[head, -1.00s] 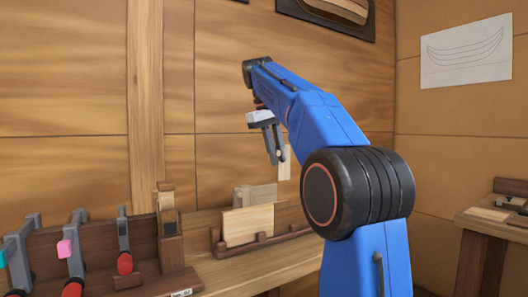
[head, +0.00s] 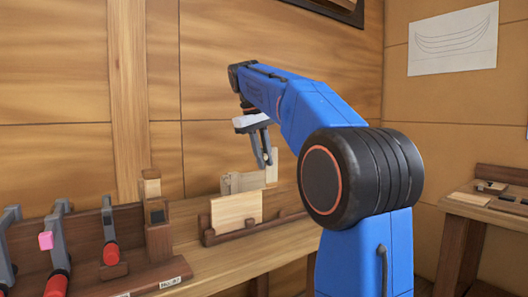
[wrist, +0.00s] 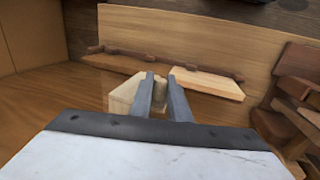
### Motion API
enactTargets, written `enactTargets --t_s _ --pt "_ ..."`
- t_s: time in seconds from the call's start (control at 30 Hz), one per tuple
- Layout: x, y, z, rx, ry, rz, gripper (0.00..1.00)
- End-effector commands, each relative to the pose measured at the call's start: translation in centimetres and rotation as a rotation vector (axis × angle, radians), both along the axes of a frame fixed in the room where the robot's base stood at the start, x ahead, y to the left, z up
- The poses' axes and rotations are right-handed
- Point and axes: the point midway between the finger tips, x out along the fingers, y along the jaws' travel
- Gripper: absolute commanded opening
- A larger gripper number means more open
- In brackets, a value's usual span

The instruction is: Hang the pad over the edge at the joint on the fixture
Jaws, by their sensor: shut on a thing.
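In the head view my gripper (head: 264,158) points down over the bench and is shut on a small pale pad (head: 272,172). The pad hangs beside the fingertips. A pale wooden block (head: 232,183), seemingly the fixture, stands on the bench just below and left of the gripper, partly behind an upright board. In the wrist view the two fingers (wrist: 165,100) reach forward, and a pale block (wrist: 124,93) shows just left of them. Only a little tan surface shows between the fingers. I cannot tell whether the pad touches the block; the joint is not clear.
A pale board (head: 236,211) stands in a dark wooden rack (head: 272,226) in front of the block. A dark clamp rack (head: 128,222) with several clamps stands to the left. The bench front (head: 225,262) is clear. Another bench (head: 470,205) is at right.

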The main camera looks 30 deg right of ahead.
Motion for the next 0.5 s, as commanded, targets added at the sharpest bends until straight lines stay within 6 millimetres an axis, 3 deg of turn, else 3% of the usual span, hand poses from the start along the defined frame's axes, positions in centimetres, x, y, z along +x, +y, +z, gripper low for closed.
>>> enactTargets --t_s 0.5 --pt "0.0 0.0 -4.2 0.0 0.001 0.001 0.0"
